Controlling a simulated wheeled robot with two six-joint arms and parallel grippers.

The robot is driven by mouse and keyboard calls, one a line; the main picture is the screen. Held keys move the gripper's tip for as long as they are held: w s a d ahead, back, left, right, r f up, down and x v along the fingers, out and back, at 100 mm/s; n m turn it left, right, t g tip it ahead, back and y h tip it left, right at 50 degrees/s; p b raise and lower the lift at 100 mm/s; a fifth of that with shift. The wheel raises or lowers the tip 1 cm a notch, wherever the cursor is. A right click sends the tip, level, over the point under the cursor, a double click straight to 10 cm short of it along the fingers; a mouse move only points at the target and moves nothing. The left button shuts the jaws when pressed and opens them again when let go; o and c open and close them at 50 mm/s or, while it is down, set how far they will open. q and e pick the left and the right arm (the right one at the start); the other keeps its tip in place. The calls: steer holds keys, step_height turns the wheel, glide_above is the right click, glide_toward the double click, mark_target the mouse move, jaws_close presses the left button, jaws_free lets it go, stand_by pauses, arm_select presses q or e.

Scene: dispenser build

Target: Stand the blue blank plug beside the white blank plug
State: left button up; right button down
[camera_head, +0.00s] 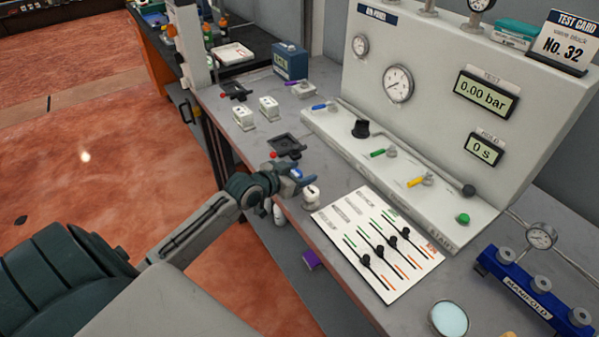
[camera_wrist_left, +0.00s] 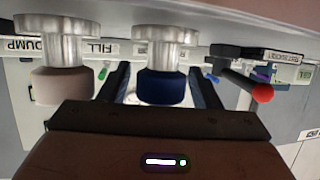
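The blue blank plug (camera_wrist_left: 162,88) has a dark blue cap and a metal flanged base. It is between the two fingers of my left gripper (camera_head: 303,178), with small gaps showing at its sides in the wrist view, so the gripper looks open around it. In the head view only a bit of blue (camera_head: 296,172) shows at the gripper. The white blank plug (camera_head: 310,196) stands upright on the bench by the front edge, close beside the gripper. In the inverted wrist view the white plug (camera_wrist_left: 62,86) is left of the blue one, apart from it, bases level. My right gripper is out of view.
A black holder with a red-knobbed lever (camera_head: 284,147) lies just behind the gripper. A white card with black sliders (camera_head: 376,245) lies to the right. The test panel (camera_head: 420,110) rises behind. White blocks (camera_head: 268,107) stand farther left along the bench.

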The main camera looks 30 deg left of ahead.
arm_select(q)
steer(key=shift+s+r, duration=0.1)
steer(key=shift+r, duration=0.1)
steer(key=shift+s+a, duration=0.15)
steer(key=shift+s, duration=0.2)
steer(key=p+v, duration=0.3)
steer(key=v, duration=0.8)
steer(key=shift+r, duration=0.2)
steer(key=shift+f, duration=0.1)
